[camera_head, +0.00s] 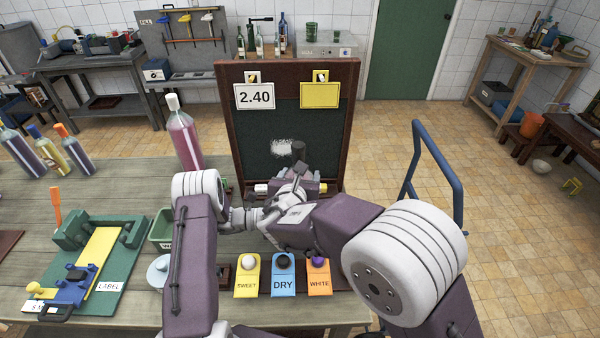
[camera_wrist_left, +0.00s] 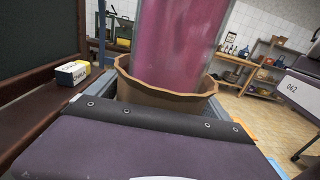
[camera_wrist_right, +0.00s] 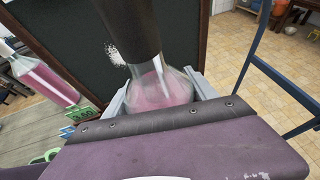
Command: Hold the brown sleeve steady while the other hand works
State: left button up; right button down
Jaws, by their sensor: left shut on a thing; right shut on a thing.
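The brown sleeve (camera_wrist_left: 170,102) shows in the left wrist view, with a wavy rim, around the lower part of a bottle of pink liquid (camera_wrist_left: 180,45). My left gripper (camera_wrist_left: 165,86) is shut on the sleeve, a grey finger at each side. In the right wrist view my right gripper (camera_wrist_right: 160,92) is shut on the bottle's clear shoulder (camera_wrist_right: 168,88), below its dark neck (camera_wrist_right: 132,25). My arms hide the sleeve and both sets of fingers there.
The dark chalkboard (camera_head: 268,135) stands close behind. A pink bottle (camera_head: 185,135) stands to its left. A green labelling jig (camera_head: 118,285) lies left. A blue rail (camera_head: 440,165) is at right.

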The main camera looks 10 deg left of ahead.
jog(key=shift+f, duration=0.2)
dwell(0.4)
jog(key=shift+f, duration=2.8)
jog(key=shift+f, duration=0.65)
jog(key=shift+c, duration=1.3)
grip_release()
jog(key=shift+o, duration=0.3)
jog(key=shift+s, duration=0.1)
